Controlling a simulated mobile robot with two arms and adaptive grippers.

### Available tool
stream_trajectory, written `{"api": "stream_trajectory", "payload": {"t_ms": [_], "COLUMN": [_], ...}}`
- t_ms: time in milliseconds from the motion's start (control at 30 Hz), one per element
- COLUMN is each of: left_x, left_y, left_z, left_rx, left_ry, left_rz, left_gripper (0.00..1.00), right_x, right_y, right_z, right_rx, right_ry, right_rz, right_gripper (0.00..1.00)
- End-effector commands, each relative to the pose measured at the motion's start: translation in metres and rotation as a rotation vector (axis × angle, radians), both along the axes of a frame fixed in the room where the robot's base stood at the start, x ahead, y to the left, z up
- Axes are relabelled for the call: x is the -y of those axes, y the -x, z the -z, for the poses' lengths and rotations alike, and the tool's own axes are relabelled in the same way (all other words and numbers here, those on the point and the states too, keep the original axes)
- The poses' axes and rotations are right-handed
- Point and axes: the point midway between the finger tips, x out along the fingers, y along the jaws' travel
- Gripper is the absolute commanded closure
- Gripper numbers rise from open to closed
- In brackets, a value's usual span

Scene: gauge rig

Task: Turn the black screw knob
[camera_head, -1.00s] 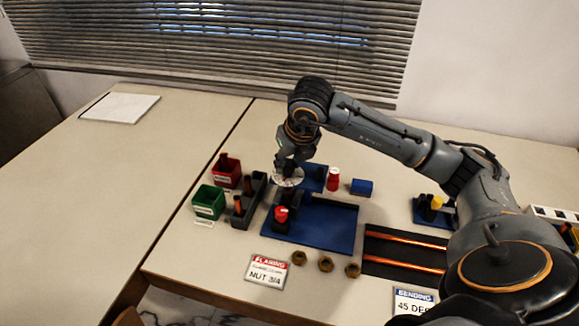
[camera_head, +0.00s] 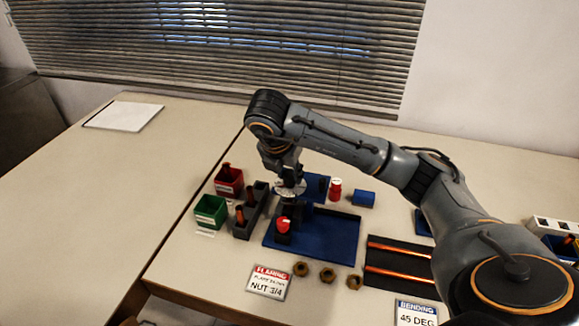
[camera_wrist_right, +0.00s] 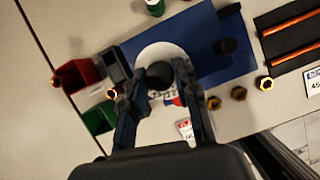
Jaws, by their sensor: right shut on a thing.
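The black screw knob (camera_wrist_right: 159,75) sits at the middle of a round white dial (camera_wrist_right: 165,52) in the right wrist view. In the head view the dial (camera_head: 290,190) shows as a pale disc over the blue base, and my gripper hides the knob. My right gripper (camera_wrist_right: 154,79) reaches down over the dial with a finger on each side of the knob, shut on it. In the head view the right gripper (camera_head: 287,178) hangs from above at the dial. My left gripper is in neither view.
A red-topped piece (camera_head: 283,224) stands just in front of the dial on the blue tray (camera_head: 325,240). Red (camera_head: 228,182) and green (camera_head: 210,211) bins stand to the left. Several brass nuts (camera_head: 328,275) and a sign (camera_head: 269,282) lie near the front edge.

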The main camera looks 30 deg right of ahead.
Motion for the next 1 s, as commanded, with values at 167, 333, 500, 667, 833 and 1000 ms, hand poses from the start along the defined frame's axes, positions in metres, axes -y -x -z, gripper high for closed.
{"api": "stream_trajectory", "payload": {"t_ms": [167, 333, 500, 667, 833, 1000], "left_x": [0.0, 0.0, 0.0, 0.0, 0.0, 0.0], "left_y": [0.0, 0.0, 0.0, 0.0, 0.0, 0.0], "left_z": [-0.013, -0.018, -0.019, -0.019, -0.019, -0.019], "left_rx": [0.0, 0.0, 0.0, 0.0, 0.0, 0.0], "left_ry": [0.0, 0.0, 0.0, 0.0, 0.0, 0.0], "left_rz": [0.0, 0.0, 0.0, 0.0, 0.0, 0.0], "left_gripper": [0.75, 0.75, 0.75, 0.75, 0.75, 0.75], "right_x": [-0.001, -0.001, -0.001, -0.001, -0.001, -0.001], "right_y": [0.0, -0.001, -0.001, -0.001, -0.001, -0.001], "right_z": [-0.002, -0.001, 0.0, 0.001, 0.001, 0.001], "right_rx": [-0.003, -0.001, 0.0, -0.001, -0.001, -0.001], "right_ry": [-0.002, -0.001, -0.002, -0.002, -0.002, -0.002], "right_rz": [0.087, 0.137, 0.158, 0.16, 0.159, 0.159], "right_gripper": [1.0, 1.0, 1.0, 1.0, 1.0, 0.47]}}
